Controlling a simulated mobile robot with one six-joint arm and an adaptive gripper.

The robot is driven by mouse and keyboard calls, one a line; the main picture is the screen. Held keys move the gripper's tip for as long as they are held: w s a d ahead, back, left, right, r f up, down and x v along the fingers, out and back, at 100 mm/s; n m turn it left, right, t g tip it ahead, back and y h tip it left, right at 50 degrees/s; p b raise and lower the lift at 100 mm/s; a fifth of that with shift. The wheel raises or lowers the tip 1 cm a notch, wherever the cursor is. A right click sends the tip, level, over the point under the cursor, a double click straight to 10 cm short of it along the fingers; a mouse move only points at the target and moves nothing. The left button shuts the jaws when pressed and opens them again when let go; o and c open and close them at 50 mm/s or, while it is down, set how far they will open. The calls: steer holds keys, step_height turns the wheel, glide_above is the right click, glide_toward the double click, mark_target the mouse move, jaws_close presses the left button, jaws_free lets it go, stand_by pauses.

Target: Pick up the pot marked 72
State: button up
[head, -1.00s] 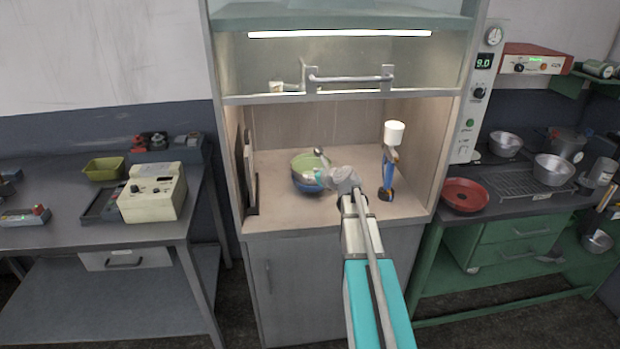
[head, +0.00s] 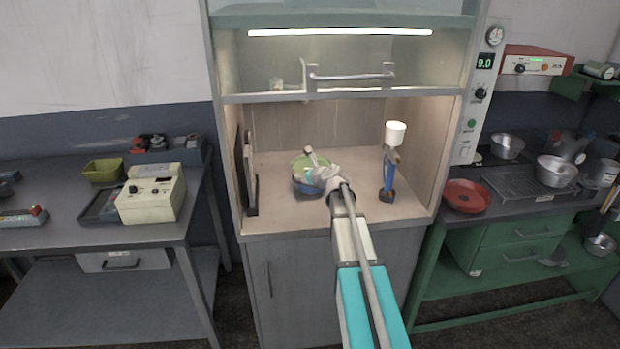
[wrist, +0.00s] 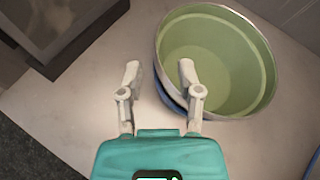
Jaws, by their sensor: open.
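A pot with a pale green inside (wrist: 225,60) sits in the hood, and blue shows under its near left edge in the wrist view. In the head view its green rim (head: 300,162) and blue side (head: 308,189) show partly behind my arm. I cannot read a number 72 on it. My gripper (wrist: 160,73) is open and empty. In the wrist view its right finger overlaps the pot's left rim and its left finger is outside the pot. I cannot tell whether it touches. A blue edge (wrist: 315,166) shows at the lower right.
The hood's raised sash has a handle bar (head: 350,77) above my arm. A stand with a white cup (head: 395,133) is to the right of the pot. A dark panel (wrist: 55,25) is at the left. A red pan (head: 466,195) and metal pots are on the right bench.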

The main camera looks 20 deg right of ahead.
steer(key=shift+b+x, duration=0.65)
steer(key=shift+x, duration=1.35)
steer(key=shift+a, duration=0.1)
steer(key=shift+s, duration=0.1)
jaws_close()
